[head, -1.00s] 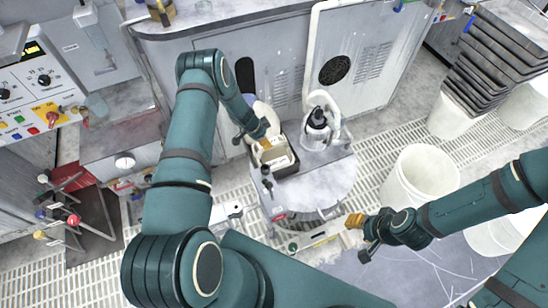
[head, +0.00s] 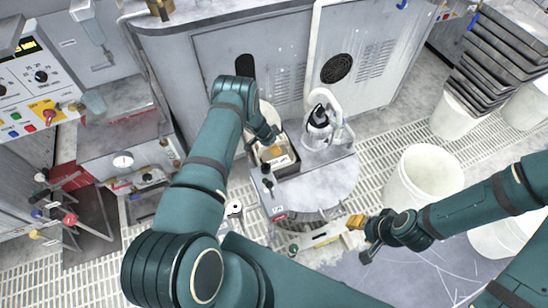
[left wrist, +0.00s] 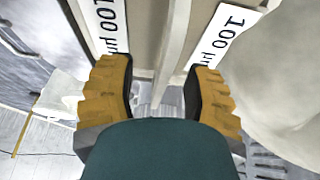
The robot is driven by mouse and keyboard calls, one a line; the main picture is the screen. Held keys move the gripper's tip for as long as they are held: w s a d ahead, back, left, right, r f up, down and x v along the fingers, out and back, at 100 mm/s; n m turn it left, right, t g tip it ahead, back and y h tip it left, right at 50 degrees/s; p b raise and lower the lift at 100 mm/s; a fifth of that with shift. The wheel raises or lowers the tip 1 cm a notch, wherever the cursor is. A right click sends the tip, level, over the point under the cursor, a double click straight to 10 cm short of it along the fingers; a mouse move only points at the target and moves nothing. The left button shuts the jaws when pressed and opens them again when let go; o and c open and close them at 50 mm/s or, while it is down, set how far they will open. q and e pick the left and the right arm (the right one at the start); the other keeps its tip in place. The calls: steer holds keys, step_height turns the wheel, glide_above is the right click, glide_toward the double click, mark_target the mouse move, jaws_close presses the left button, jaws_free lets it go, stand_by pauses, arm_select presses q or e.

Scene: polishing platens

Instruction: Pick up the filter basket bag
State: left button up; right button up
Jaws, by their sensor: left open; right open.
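Cream filter bags with white labels stand in a small dark-rimmed box (head: 288,173) on the round-ended grey platform. In the left wrist view, one label reading "100 µm" (left wrist: 111,25) is at upper left and another (left wrist: 222,36) at upper right. I cannot tell whether they belong to one bag or two. My left gripper (head: 262,149) is over the box, partly hidden by its own arm. In the left wrist view its yellow-padded fingers (left wrist: 160,92) are apart, with a thin pale upright edge between them. My right gripper (head: 361,238) is open and empty, right of the platform.
A white jug with a dark top (head: 318,121) stands close right of the box, under a pale pipe. A white bucket (head: 420,178) is at right, near stacked dark trays (head: 500,55). A machine with a control panel (head: 32,85) is at left. Grated floor lies between.

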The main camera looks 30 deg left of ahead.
arm_select(q)
steer(key=shift+o, duration=0.2)
steer(key=shift+f, duration=0.25)
stand_by(0.4)
jaws_close()
